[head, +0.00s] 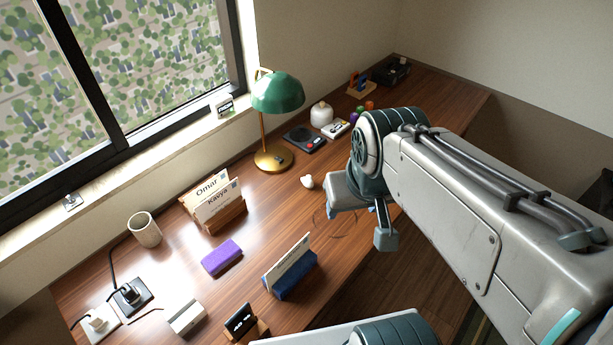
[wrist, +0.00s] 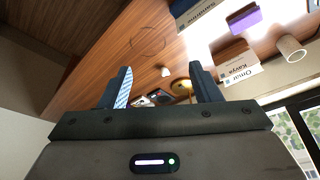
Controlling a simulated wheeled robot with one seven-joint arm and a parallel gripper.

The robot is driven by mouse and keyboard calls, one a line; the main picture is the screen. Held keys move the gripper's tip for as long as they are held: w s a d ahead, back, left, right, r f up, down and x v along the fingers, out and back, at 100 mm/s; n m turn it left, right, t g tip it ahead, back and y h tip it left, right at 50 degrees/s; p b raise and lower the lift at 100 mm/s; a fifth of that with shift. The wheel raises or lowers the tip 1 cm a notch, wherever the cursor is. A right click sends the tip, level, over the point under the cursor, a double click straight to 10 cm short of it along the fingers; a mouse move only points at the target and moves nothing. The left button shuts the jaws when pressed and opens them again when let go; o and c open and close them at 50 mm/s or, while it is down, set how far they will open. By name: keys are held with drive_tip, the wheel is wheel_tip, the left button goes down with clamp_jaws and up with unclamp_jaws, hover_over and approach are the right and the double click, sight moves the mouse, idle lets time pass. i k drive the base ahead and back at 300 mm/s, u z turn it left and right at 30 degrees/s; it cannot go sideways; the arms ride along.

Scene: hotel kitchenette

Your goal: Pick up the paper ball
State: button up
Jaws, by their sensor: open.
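The paper ball (head: 307,181) is a small white crumpled lump on the wooden desk, right of the lamp base and left of my gripper. In the wrist view the paper ball (wrist: 165,71) shows between my two fingers, beyond their tips, with nothing touching it. My gripper (wrist: 160,82) is open and empty. In the head view my gripper (head: 362,222) hangs over the desk's front edge, partly hidden by my arm.
A green lamp (head: 278,92) with a brass base stands behind the ball. A letter holder (head: 215,208), a purple block (head: 222,257), a blue card holder (head: 290,272) and a mug (head: 145,230) stand to the left. A thin dark ring (head: 322,232) lies near the front edge.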

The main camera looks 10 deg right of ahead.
sight(308, 181)
drive_tip(key=z, duration=1.55)
drive_tip(key=i, duration=1.45)
drive_tip(key=u, duration=2.8)
